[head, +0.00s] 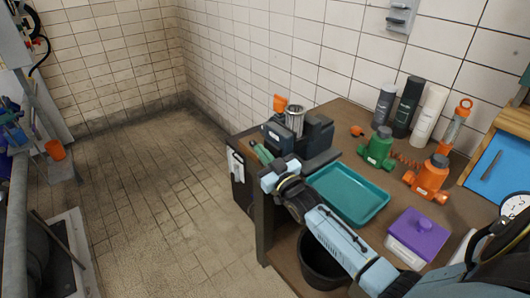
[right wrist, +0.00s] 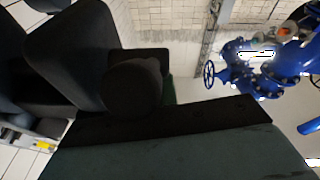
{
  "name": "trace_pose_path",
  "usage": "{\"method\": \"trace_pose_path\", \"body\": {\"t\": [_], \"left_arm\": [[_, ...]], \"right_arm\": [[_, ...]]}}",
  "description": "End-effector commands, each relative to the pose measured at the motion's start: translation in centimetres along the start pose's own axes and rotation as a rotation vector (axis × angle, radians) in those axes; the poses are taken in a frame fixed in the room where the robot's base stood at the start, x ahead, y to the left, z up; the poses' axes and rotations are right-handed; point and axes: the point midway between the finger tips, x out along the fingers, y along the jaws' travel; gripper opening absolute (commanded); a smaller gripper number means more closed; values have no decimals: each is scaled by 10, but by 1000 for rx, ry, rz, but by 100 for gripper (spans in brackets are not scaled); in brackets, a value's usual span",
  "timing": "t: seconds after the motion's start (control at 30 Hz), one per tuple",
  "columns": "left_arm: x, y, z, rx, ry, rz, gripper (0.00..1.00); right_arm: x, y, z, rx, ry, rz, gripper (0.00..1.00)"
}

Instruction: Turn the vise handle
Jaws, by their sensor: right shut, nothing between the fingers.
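A short green bar (head: 262,153), which looks like the vise handle, shows at the vise's left front side. My right gripper (head: 270,174) is at the bench's left edge, just below the green bar. It is shut with nothing held; whether it touches the bar I cannot tell. In the right wrist view the vise's dark body (right wrist: 85,60) and a round dark boss (right wrist: 132,84) fill the near part. My left gripper is out of view.
A teal tray (head: 347,193) lies right of my right gripper, under my forearm's far side. Green (head: 378,150) and orange (head: 429,178) valve parts, bottles and a purple-lidded box (head: 418,233) crowd the bench. A black bin (head: 318,262) sits below. The tiled floor at left is clear.

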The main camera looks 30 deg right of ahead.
Motion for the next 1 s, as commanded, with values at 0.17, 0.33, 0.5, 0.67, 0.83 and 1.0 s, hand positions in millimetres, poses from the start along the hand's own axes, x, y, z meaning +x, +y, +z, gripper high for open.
{"method": "trace_pose_path", "body": {"t": [0.17, 0.33, 0.5, 0.67, 0.83, 1.0], "left_arm": [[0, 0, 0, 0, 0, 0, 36], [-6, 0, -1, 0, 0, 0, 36], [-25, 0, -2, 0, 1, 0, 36], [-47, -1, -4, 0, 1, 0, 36], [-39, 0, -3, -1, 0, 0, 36], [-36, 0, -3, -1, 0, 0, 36]], "right_arm": [[-1, 0, 2, 0, -4, 0, 0], [-1, -1, -4, 1, -3, -1, 0], [0, -3, -22, 2, 0, -6, 0], [-2, -6, -42, 3, 1, -12, 0], [-43, -8, -31, 3, -4, -13, 0], [-76, -8, -30, 3, -1, -12, 0]]}}
